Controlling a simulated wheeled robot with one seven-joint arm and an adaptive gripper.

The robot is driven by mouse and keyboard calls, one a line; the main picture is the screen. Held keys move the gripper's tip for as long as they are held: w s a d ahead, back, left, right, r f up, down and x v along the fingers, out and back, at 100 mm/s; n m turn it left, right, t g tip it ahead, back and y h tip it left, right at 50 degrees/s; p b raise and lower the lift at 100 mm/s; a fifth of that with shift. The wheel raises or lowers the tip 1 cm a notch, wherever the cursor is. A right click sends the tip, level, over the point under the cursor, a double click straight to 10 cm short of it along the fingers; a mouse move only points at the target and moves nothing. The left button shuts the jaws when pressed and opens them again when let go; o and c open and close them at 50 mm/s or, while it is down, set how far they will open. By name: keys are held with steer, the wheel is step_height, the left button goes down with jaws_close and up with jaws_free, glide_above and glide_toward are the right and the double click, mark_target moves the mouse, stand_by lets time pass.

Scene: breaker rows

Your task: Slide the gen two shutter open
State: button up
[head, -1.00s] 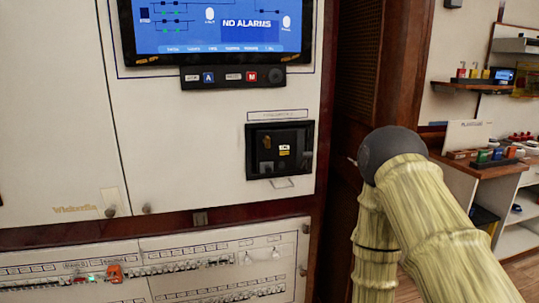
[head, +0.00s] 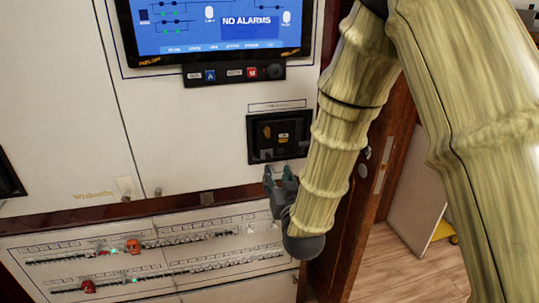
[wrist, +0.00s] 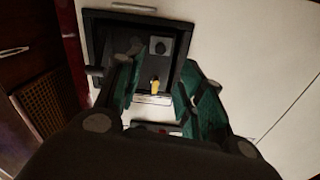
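My gripper (head: 281,174) is in front of the white panel, just below a black framed recess (head: 253,150). Its fingers are apart with nothing between them; they also show apart in the wrist view (wrist: 158,95), with the recess (wrist: 90,45) beyond. A small yellow piece (wrist: 155,86) and a grey square with a dark round knob (wrist: 160,46) show inside the recess. An orange-red piece (head: 133,246) and a red piece (head: 88,287) sit on the lower breaker rows. The labels are too small to read, so I cannot tell which part is the gen two shutter.
A blue screen (head: 210,22) reading "NO ALARMS" is above, with a dark button strip (head: 234,72) under it. A brown wooden door (head: 350,235) with a handle stands right of the panel. Wooden floor (head: 405,270) is clear at the lower right.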

mark_target(269, 158)
steer(key=p+x, duration=0.2)
steer(key=x, duration=0.8)
steer(key=shift+f, duration=0.1)
